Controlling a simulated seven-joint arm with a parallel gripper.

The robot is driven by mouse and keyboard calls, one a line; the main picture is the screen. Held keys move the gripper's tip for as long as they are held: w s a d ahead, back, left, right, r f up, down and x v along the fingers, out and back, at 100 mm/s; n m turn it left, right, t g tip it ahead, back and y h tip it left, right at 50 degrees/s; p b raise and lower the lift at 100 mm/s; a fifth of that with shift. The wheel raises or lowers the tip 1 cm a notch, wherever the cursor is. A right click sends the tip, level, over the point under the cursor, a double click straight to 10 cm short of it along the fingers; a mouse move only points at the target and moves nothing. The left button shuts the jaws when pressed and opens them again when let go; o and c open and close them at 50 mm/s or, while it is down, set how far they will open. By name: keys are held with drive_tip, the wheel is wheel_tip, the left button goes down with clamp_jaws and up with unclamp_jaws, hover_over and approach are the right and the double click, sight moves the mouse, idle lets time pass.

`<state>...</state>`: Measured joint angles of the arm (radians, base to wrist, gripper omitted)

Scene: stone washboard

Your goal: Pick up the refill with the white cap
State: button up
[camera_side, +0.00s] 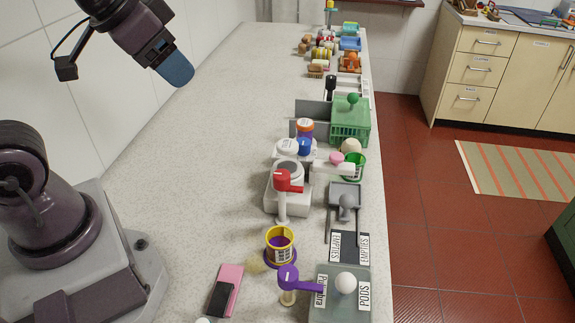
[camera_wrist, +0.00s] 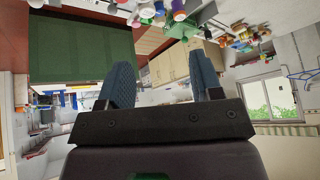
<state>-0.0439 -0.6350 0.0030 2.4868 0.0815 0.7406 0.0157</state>
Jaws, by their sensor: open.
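My gripper (camera_side: 178,70) is high above the back-left of the counter, away from every object. In the wrist view its two blue fingers (camera_wrist: 162,62) stand apart with nothing between them. I cannot tell for sure which thing is the refill with the white cap. A small white top (camera_side: 203,320) shows at the bottom edge of the side view, mostly cut off. White round containers (camera_side: 287,147) stand mid-counter, beside one with an orange top (camera_side: 305,125) and a blue-capped one (camera_side: 304,146).
A grey PODS box (camera_side: 330,308) with a white knob, a purple-topped dispenser (camera_side: 288,280), a yellow-purple tub (camera_side: 280,244), a red-topped pump (camera_side: 283,190) and a green basket (camera_side: 350,125) line the counter's right side. A pink pad (camera_side: 231,272) lies in front. The counter's left half (camera_side: 200,150) is clear.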

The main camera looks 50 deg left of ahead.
drive_tip(key=w+a+f+m+t+y, duration=0.2)
drive_tip(key=w+a+f, duration=0.3)
drive_tip(key=w+a, duration=0.3)
drive_tip(key=m+t+h, duration=0.4)
drive_tip(key=t+h, duration=0.3)
drive_tip(key=h, duration=0.5)
approach(287, 158)
drive_tip(key=a+f, duration=0.2)
drive_tip(key=a, duration=0.2)
drive_tip(key=x, duration=0.8)
drive_tip(key=d+x, duration=0.1)
drive_tip(key=x, duration=0.3)
drive_tip(key=shift+s+d, duration=0.1)
drive_tip(key=shift+s, duration=0.1)
drive_tip(key=c, duration=0.7)
drive_tip(key=shift+o, duration=0.2)
